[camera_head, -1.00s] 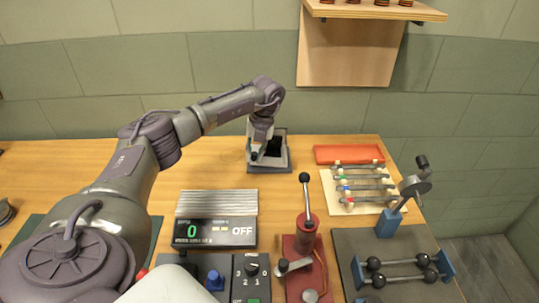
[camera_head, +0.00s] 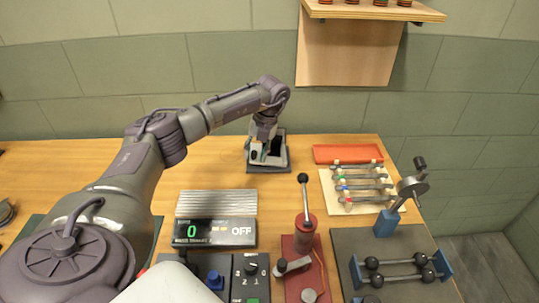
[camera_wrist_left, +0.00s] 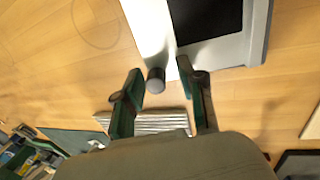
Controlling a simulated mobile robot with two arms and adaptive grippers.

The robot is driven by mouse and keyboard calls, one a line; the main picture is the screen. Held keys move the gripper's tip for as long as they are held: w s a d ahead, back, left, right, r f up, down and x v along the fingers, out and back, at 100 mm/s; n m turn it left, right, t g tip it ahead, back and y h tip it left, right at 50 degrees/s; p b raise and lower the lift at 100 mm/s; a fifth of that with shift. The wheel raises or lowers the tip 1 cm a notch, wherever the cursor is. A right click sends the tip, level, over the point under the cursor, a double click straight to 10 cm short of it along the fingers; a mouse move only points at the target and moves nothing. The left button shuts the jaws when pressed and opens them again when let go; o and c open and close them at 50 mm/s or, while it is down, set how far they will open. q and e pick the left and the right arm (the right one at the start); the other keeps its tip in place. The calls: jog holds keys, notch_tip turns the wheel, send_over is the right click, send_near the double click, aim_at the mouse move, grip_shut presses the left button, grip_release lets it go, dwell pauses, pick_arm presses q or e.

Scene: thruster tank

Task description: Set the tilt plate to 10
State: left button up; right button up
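A grey framed device with a black panel, which I take to be the tilt plate (camera_head: 283,163), stands at the back middle of the wooden table. In the left wrist view its frame (camera_wrist_left: 255,35) shows at the top, with a short grey cylindrical knob (camera_wrist_left: 155,80) beside a white face. My left gripper (camera_head: 259,153) is at this device in the head view and hides part of it. In the left wrist view the left gripper (camera_wrist_left: 161,72) is open, with the knob between its fingertips as seen from the camera; contact cannot be told. No scale reading is legible.
A display box (camera_head: 214,233) reading 0 and OFF stands in front, with a control panel (camera_head: 252,283) below it. A red lever stand (camera_head: 306,240) is to its right. A rod rack (camera_head: 358,188), red tray (camera_head: 348,154) and blue clamp (camera_head: 388,222) occupy the right side.

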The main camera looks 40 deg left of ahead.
pick_arm(q)
jog(key=shift+r, duration=0.1)
jog(key=shift+p+v, duration=2.75)
jog(key=shift+v, duration=0.7)
jog(key=shift+s+a, duration=0.2)
